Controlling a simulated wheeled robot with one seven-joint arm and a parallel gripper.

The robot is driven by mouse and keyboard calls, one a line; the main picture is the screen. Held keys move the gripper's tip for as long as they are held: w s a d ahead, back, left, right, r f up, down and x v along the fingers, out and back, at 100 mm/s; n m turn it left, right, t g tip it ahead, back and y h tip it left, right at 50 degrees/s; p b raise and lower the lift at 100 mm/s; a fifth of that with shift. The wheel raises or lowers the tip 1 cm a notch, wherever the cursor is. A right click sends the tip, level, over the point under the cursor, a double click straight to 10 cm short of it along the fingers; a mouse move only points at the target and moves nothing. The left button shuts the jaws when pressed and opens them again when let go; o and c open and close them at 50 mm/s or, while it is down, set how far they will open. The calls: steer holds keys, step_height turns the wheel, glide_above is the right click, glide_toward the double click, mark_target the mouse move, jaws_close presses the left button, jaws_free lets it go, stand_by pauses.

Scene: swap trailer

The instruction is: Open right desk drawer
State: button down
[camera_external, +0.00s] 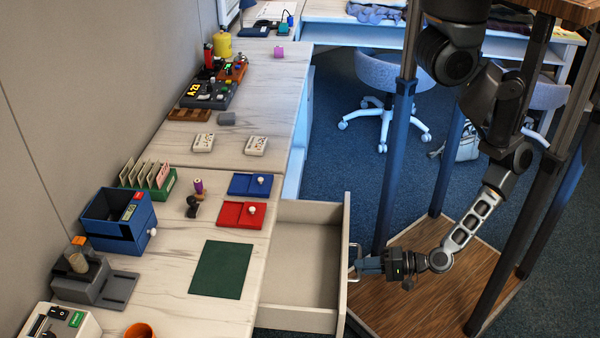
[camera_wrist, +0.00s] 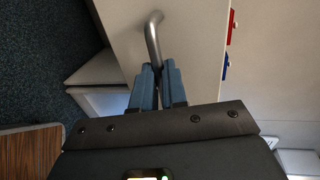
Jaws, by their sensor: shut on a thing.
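The desk drawer (camera_external: 311,247) is pulled out far from the desk in the external view. It is a light beige open box, and its inside looks empty. My gripper (camera_external: 362,266) is at the drawer's outer front. It is shut on the metal drawer handle (camera_external: 354,255). In the wrist view the curved grey handle (camera_wrist: 153,40) runs down between the two blue fingers of my gripper (camera_wrist: 157,85). The pale drawer front (camera_wrist: 190,45) lies just beyond the fingers. The lower part of the handle is hidden by the fingers.
The desktop (camera_external: 175,235) holds a green mat (camera_external: 222,268), red tray (camera_external: 238,215), blue tray (camera_external: 250,184), a blue box (camera_external: 118,222) and small devices. A blue office chair (camera_external: 392,85) stands behind. My arm reaches between dark posts (camera_external: 395,165) over a wooden platform (camera_external: 425,295).

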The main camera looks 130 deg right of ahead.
steer(key=shift+s+a, duration=0.2)
steer(key=c, duration=1.2)
jaws_free()
steer(key=v, duration=0.7)
steer(key=shift+s+a+b, duration=0.25)
steer(key=shift+s+b, duration=0.05)
